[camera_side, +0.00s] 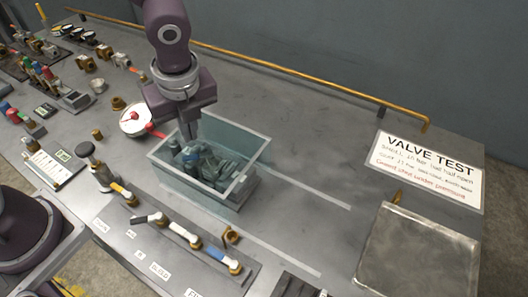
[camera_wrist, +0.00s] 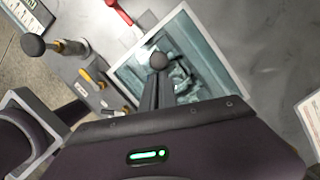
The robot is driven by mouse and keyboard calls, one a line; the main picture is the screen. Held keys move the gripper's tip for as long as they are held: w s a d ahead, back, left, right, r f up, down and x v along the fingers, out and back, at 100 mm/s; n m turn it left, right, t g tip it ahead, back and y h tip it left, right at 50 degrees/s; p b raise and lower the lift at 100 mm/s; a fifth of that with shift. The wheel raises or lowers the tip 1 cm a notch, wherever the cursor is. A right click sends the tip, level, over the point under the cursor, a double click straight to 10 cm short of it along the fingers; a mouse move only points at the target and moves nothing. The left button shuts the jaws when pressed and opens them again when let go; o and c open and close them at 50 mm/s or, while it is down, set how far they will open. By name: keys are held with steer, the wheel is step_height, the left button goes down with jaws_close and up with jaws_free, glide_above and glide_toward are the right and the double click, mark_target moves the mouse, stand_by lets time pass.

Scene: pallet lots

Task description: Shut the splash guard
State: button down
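The splash guard (camera_side: 240,181) looks like a clear, open-topped box with a pale rim. It stands around bluish-grey fittings (camera_side: 203,160) on the bench. In the wrist view, its pale rim (camera_wrist: 211,45) fills the middle. My gripper (camera_side: 193,137) points down at the guard's back left part, near the rim. In the wrist view, my gripper's narrow fingers (camera_wrist: 158,78) look close together. A dark round knob (camera_wrist: 158,60) shows right at their tips. I cannot tell whether they grip it, and contact is hidden in the side view.
Two pale lines (camera_side: 310,187) run right from the guard over bare bench. A row of valves (camera_side: 190,236) lies in front. A sign (camera_side: 427,168) and a metal tray (camera_side: 418,258) are at right.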

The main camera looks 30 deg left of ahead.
steer(key=shift+w+a, duration=0.1)
steer(key=shift+a, duration=0.25)
steer(key=d, duration=0.1)
steer(key=s+d+r, duration=0.1)
steer(key=d, duration=0.1)
steer(key=s+d, duration=0.1)
steer(key=shift+d+r, duration=0.2)
steer(key=shift+r, duration=0.2)
steer(key=v, duration=0.9)
steer(key=s+a+r+n+t+h, duration=0.1)
steer(key=s+a+n, duration=0.4)
steer(key=n, duration=0.6)
steer(key=s+a+r+n+t+h, duration=0.1)
steer(key=s+a+r+n+t, duration=0.1)
steer(key=s+a+n, duration=0.4)
steer(key=s+n+t, duration=0.1)
steer(key=s+n, duration=0.2)
steer(key=n, duration=0.3)
steer(key=shift+a+r, duration=0.2)
steer(key=shift+r, duration=0.15)
